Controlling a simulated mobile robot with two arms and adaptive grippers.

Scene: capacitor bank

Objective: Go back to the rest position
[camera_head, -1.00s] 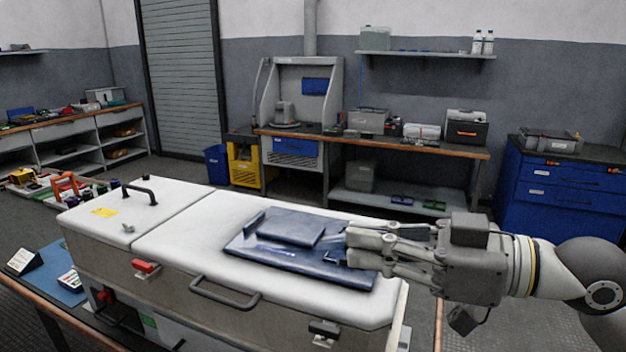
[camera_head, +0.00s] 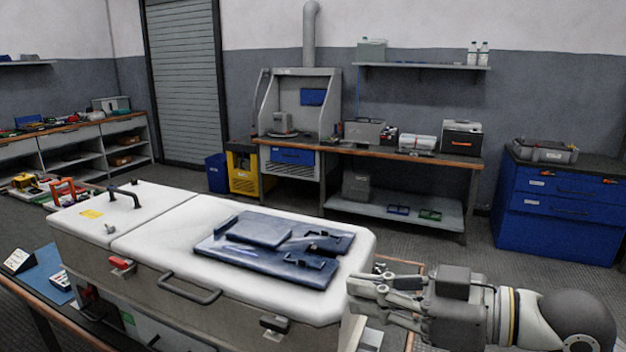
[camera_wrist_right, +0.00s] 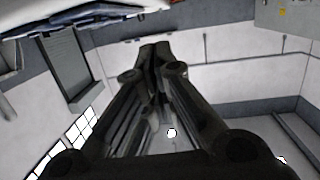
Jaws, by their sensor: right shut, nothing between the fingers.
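My right gripper (camera_head: 356,296) is in the lower right of the head view, just off the right end of the white-topped cabinet (camera_head: 160,232). Its fingers are together with nothing between them. In the right wrist view the fingers (camera_wrist_right: 155,52) also meet at their tips, with walls and windows behind. A dark blue folded item (camera_head: 275,248) lies flat on the cabinet's lid, left of the gripper and apart from it. My left gripper is not in any view.
The cabinet stands on a bench with a blue mat (camera_head: 48,270). A workbench (camera_head: 400,158) runs along the back wall. A blue drawer unit (camera_head: 560,205) stands at the right. Open floor lies between the cabinet and the back workbench.

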